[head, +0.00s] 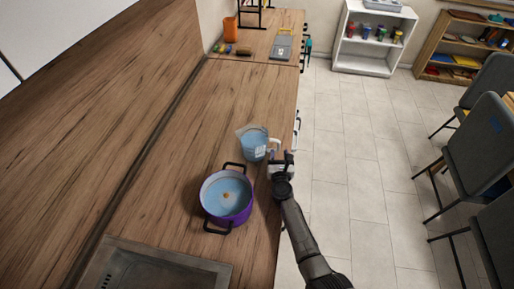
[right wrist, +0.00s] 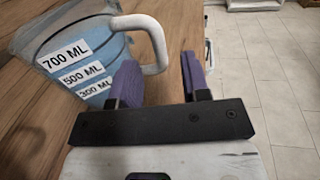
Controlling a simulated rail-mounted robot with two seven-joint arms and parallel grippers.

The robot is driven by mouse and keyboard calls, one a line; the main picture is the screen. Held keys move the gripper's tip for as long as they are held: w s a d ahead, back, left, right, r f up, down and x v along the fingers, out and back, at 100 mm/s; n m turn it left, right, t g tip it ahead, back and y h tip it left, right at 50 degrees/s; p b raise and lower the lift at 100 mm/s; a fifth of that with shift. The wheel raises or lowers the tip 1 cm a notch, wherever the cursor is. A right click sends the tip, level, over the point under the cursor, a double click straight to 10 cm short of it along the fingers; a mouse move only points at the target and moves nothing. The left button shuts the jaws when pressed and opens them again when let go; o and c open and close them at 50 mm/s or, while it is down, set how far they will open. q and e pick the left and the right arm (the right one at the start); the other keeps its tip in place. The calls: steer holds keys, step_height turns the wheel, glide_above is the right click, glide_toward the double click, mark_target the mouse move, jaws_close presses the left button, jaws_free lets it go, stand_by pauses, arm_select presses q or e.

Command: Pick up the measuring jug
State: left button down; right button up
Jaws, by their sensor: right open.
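The measuring jug (head: 251,144) is clear and bluish with a pale handle (head: 274,146), and stands upright on the wooden counter. In the right wrist view the jug (right wrist: 52,38) fills the upper left, with 700, 500 and 300 ML labels. Its white handle (right wrist: 152,32) curves toward the gap between my fingers. My right gripper (head: 282,158) is at the handle side of the jug, near the counter's edge. In the right wrist view the gripper (right wrist: 160,66) is open, with purple finger pads. I cannot tell whether a pad touches the handle. My left gripper is not in view.
A purple pot (head: 227,197) with black handles stands just in front of the jug, close to my right arm. A sink (head: 150,268) is at the near end. The counter (head: 240,90) behind the jug is clear. Grey chairs (head: 480,140) stand at the right.

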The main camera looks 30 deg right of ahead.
mark_target(279, 148)
steer(key=b+x, duration=0.1)
steer(key=x, duration=0.3)
steer(key=shift+c, duration=0.3)
jaws_close()
stand_by(0.4)
steer(key=shift+r, duration=0.15)
